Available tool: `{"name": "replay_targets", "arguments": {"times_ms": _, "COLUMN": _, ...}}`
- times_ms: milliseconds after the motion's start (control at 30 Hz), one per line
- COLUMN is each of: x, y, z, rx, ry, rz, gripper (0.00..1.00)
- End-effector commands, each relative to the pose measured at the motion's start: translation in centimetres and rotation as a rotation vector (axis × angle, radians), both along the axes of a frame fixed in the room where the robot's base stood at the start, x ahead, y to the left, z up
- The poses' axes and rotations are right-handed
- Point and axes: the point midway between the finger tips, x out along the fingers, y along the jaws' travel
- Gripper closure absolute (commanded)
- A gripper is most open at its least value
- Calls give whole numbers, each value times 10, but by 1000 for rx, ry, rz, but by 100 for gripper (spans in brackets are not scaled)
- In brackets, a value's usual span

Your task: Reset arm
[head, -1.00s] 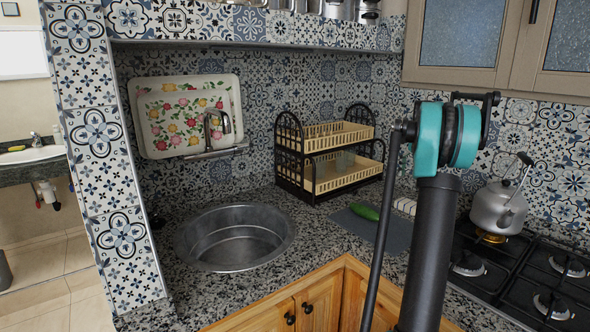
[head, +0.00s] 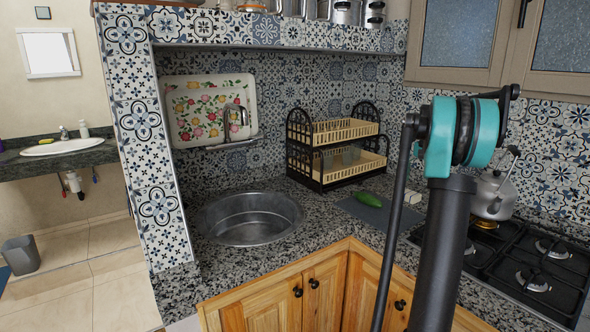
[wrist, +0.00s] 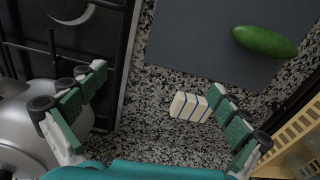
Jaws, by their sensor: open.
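My gripper (wrist: 156,84) shows in the wrist view with its two green-padded fingers spread wide and nothing between them. It points down over the granite counter, and its height above it cannot be told. A white block with blue stripes (wrist: 189,107) lies on the counter near the right finger. A green cucumber (wrist: 264,41) lies on a dark grey board (wrist: 195,40) beyond the fingers. The kettle (wrist: 22,125) is at the left finger's side; whether they touch is unclear. In the head view, my arm's upper joint rises at the right and the gripper is out of sight.
The hob (head: 522,262) with the kettle is at the right, and a two-tier dish rack (head: 340,132) stands at the back. A round sink (head: 248,218) lies left of it. A tiled pillar (head: 150,150) edges the counter. Tiled floor (head: 90,270) is open at the left.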

Motion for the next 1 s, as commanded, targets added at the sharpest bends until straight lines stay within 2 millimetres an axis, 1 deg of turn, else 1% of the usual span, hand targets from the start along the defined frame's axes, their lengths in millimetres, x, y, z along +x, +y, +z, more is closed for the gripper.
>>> {"name": "replay_targets", "arguments": {"times_ms": 267, "x": -25, "y": 45, "z": -14, "rx": -15, "ry": -38, "rz": 107, "gripper": 0}}
{"name": "replay_targets", "arguments": {"times_ms": 367, "x": -40, "y": 68, "z": -23, "rx": -24, "ry": -56, "rz": 164, "gripper": 0}}
{"name": "replay_targets", "arguments": {"times_ms": 467, "x": -64, "y": 97, "z": -37, "rx": -35, "ry": -82, "rz": 240, "gripper": 0}}
{"name": "replay_targets", "arguments": {"times_ms": 567, "x": -96, "y": 131, "z": -56, "rx": -51, "ry": -114, "rz": 331, "gripper": 0}}
{"name": "replay_targets", "arguments": {"times_ms": 600, "x": -111, "y": 144, "z": -65, "rx": -57, "ry": -127, "rz": 370, "gripper": 0}}
{"name": "replay_targets", "arguments": {"times_ms": 667, "x": -134, "y": 163, "z": -78, "rx": -66, "ry": -147, "rz": 427, "gripper": 0}}
{"name": "replay_targets", "arguments": {"times_ms": 700, "x": -149, "y": 175, "z": -87, "rx": -73, "ry": -161, "rz": 464, "gripper": 0}}
{"name": "replay_targets", "arguments": {"times_ms": 767, "x": -175, "y": 192, "z": -102, "rx": -83, "ry": -181, "rz": 520, "gripper": 0}}
{"name": "replay_targets", "arguments": {"times_ms": 800, "x": -192, "y": 202, "z": -112, "rx": -89, "ry": -194, "rz": 556, "gripper": 0}}
{"name": "replay_targets", "arguments": {"times_ms": 867, "x": -219, "y": 217, "z": -129, "rx": -98, "ry": -215, "rz": 612, "gripper": 0}}
{"name": "replay_targets", "arguments": {"times_ms": 900, "x": -237, "y": 226, "z": -140, "rx": -105, "ry": -228, "rz": 649, "gripper": 0}}
{"name": "replay_targets", "arguments": {"times_ms": 967, "x": -263, "y": 238, "z": -156, "rx": -116, "ry": -247, "rz": 702, "gripper": 0}}
{"name": "replay_targets", "arguments": {"times_ms": 1000, "x": -280, "y": 245, "z": -166, "rx": -121, "ry": -259, "rz": 735, "gripper": 0}}
